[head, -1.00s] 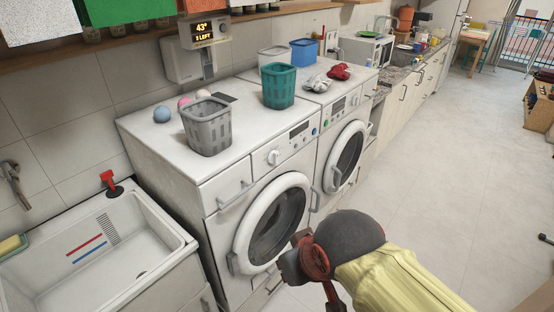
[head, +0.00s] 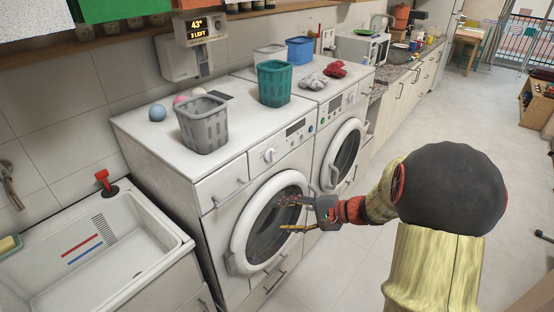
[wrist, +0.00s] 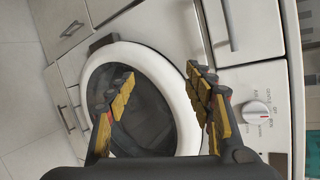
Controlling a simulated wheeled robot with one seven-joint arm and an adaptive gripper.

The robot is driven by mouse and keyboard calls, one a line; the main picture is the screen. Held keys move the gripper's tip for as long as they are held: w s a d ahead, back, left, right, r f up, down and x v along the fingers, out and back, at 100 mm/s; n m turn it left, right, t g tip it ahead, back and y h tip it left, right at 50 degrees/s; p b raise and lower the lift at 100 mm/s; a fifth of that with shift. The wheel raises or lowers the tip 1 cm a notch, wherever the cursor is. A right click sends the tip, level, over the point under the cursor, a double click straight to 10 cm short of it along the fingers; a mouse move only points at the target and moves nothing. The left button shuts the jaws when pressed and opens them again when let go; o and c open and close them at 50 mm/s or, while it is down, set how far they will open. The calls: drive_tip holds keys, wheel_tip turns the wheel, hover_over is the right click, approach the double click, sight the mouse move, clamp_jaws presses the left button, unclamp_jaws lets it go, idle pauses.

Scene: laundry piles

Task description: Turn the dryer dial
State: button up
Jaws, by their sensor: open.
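Two white front-loading machines stand side by side, the left machine (head: 212,190) and the right machine (head: 347,108). I cannot tell by label which is the dryer. The left machine's white dial (head: 270,155) is on its front panel, between the drawer and the display. It also shows in the wrist view (wrist: 256,113) with a red mark, right of the fingers. My gripper (head: 283,213) is open and empty in front of the left machine's round door (head: 240,222), below the dial. In the wrist view my gripper (wrist: 160,78) has its yellow-padded fingers spread across the door.
A grey basket (head: 203,125), a teal basket (head: 274,83) and red cloth (head: 335,69) sit on the machine tops. A drawer handle (head: 231,195) and door handle (head: 311,197) stick out nearby. A sink (head: 90,250) is at left.

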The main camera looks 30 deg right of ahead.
drive_tip(key=w+d+r+m+t, duration=0.1)
drive_tip(key=w+d+r+t, duration=0.3)
drive_tip(key=w+d, duration=0.15)
drive_tip(key=n+t+h, duration=0.1)
drive_tip(key=t+h, duration=0.1)
drive_tip(key=t, duration=0.1)
approach(274, 157)
drive_tip(key=w, duration=0.2)
drive_tip(key=shift+a+b+x, duration=0.15)
drive_tip(key=shift+b+x, duration=0.3)
drive_tip(key=shift+x, duration=1.3)
drive_tip(key=shift+a+b+x, duration=0.15)
drive_tip(key=shift+b+x, duration=0.3)
drive_tip(key=shift+x, duration=1.3)
drive_tip(key=shift+s+r, duration=0.1)
drive_tip(key=shift+s, duration=0.05)
drive_tip(key=c, duration=0.3)
drive_tip(key=c, duration=0.8)
drive_tip(key=shift+c, duration=0.3)
